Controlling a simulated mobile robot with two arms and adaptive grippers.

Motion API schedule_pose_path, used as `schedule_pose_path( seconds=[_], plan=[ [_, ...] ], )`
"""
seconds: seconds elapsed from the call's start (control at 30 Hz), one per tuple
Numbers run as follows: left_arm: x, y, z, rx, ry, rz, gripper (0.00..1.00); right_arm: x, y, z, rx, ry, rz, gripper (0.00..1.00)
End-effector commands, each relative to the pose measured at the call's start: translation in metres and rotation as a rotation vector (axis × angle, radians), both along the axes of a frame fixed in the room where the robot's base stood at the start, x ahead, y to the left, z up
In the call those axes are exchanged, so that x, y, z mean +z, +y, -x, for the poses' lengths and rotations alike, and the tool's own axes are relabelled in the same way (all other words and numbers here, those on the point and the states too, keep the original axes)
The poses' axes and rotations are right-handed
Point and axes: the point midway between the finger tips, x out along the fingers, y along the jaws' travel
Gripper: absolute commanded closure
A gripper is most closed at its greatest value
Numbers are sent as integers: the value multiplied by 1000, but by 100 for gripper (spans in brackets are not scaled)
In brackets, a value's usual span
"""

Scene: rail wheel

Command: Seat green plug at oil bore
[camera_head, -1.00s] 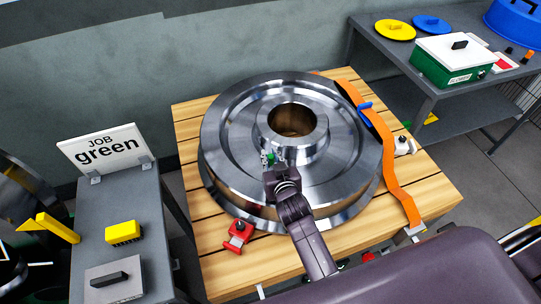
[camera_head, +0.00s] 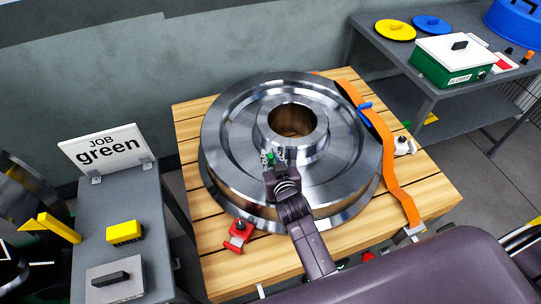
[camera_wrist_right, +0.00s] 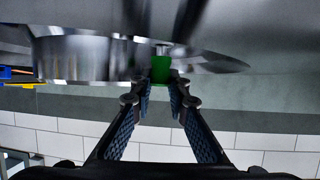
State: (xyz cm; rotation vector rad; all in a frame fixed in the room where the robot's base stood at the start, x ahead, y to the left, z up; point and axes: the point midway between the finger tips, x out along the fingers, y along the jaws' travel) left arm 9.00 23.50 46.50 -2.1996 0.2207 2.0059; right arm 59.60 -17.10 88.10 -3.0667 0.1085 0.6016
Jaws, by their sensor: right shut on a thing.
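The steel rail wheel (camera_head: 230,135) lies flat on a slatted wooden table. Its raised hub with a wide central bore (camera_head: 293,120) faces up. My right gripper (camera_head: 273,157) is over the near side of the wheel, close beside the hub. It is shut on the green plug (camera_head: 271,158). In the right wrist view the green plug (camera_wrist_right: 160,68) sits between the fingertips (camera_wrist_right: 160,84), close to the wheel's shiny metal (camera_wrist_right: 80,58). The small oil bore cannot be made out. Whether the plug touches the wheel cannot be told. My left gripper is out of view.
An orange strap (camera_head: 388,165) runs along the table's right side. A "JOB green" sign (camera_head: 105,150) stands on a side stand at left. A green case (camera_head: 455,65) is on the back right bench.

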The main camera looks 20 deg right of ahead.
Motion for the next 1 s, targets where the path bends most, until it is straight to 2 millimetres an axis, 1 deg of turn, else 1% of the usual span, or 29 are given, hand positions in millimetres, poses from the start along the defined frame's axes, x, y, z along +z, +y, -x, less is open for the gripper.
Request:
schedule_pose_path(
  seconds=[0.23,0.57,0.73,1.0],
  plan=[
    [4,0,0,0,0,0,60,1,-1,1,0,0,1,100],
    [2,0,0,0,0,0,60,-1,-1,1,0,0,1,100],
    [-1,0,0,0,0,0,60,-5,-1,1,0,1,1,100],
    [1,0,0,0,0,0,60,-6,0,2,0,6,0,100]
  ],
)
